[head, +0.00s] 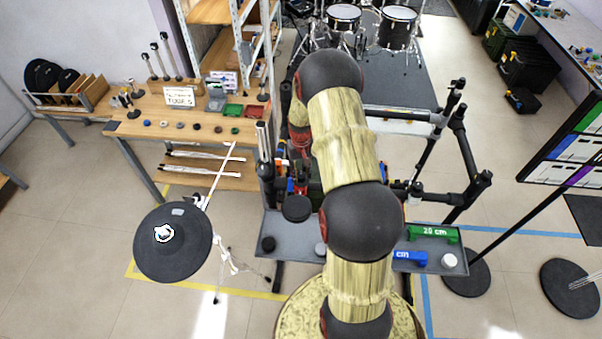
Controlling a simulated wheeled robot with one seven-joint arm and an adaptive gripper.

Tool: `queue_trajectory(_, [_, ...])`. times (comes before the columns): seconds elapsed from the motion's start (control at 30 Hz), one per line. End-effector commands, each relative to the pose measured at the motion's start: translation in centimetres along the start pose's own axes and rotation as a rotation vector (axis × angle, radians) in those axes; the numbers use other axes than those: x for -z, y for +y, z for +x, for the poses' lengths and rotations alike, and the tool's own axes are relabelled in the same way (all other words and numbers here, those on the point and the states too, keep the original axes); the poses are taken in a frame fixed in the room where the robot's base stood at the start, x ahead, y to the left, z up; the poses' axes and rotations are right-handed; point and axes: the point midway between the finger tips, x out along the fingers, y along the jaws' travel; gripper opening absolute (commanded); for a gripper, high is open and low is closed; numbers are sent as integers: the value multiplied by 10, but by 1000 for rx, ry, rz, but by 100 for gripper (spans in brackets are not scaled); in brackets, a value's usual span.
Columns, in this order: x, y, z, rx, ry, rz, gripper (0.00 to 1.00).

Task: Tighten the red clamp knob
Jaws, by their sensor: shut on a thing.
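My arm rises from the bottom centre, bends at the top and comes down behind its own links. My gripper (301,163) is at its far end, a small dark shape just left of my forearm and partly hidden. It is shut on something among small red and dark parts. A red part (301,185), which looks like the red clamp knob, shows just below it. The exact contact between fingers and knob is too small to make out.
A black rack frame (466,150) stands right of my arm. A grey tray (283,232) in front carries dark pucks and green and blue blocks. A black drum pad (172,243) stands at left. A wooden bench (150,105) is behind it. Floor at right is partly clear.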

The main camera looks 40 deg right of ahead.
Motion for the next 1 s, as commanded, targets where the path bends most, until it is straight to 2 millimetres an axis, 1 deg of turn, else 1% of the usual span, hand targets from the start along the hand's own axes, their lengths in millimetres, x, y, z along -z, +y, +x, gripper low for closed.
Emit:
queue_trajectory(0.2, [0,0,0,1,0,107,5])
queue_trajectory(0.47, [0,0,0,1,-1,115,5])
queue_trajectory(0.5, [0,0,0,1,-1,115,32])
queue_trajectory(0.8, [0,0,0,1,0,114,49])
queue_trajectory(1.0, [0,0,0,1,0,114,49])
